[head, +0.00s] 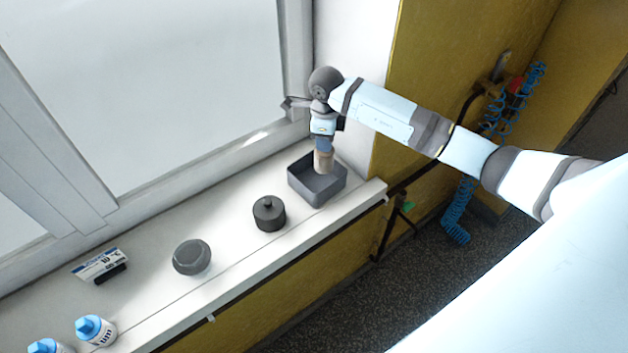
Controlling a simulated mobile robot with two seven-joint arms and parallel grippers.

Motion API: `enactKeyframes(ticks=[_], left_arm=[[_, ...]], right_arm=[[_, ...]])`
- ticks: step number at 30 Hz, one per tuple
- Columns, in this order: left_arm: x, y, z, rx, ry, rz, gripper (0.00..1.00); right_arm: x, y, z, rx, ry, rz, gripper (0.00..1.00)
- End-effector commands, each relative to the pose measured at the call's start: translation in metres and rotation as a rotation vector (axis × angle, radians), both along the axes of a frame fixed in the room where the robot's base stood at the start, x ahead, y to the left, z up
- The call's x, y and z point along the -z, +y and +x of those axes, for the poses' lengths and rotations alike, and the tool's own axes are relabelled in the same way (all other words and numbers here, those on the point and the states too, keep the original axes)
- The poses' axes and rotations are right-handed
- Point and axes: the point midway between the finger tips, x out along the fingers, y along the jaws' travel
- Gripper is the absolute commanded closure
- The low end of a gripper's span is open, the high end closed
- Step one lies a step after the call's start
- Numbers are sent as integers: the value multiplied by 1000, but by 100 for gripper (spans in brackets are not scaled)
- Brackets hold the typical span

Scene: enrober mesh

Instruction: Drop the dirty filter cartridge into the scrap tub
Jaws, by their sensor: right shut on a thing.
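My right gripper (323,143) is shut on the dirty filter cartridge (324,161), a small tan-brown cylinder. It holds the cartridge upright, pointing down, over the scrap tub (304,190). The tub is a dark grey, open square box on the white sill, near its right end. The lower end of the cartridge overlaps the tub's opening in the picture; I cannot tell whether it is above the rim or inside. The fingertips are small and partly hidden by the wrist. My left gripper is not in view.
On the white sill (150,310) stand a dark lidded pot (269,214), a grey round cap (192,257), a small label stand (100,264) and two blue-capped bottles (95,330). A window is behind. Blue coiled hoses (459,212) hang by the yellow wall at right.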

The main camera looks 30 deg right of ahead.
Motion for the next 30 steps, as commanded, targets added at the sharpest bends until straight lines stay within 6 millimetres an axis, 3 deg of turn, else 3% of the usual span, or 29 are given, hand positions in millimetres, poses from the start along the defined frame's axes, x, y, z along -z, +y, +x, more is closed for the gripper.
enactKeyframes(ticks=[1, 7, 17, 18, 22, 30], left_arm=[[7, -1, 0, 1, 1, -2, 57], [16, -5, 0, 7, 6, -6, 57], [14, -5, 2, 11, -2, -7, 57], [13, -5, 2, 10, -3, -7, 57], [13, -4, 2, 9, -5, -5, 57], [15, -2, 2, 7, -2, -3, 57]], right_arm=[[11, 1, 0, 0, 1, 1, 100], [32, 1, 0, 0, 0, 1, 100], [36, 1, 0, 0, 0, 1, 100], [36, 1, 0, -1, 0, 1, 75], [36, 1, 0, -1, 0, 1, 48], [35, 1, 0, -1, -1, 1, 48]])
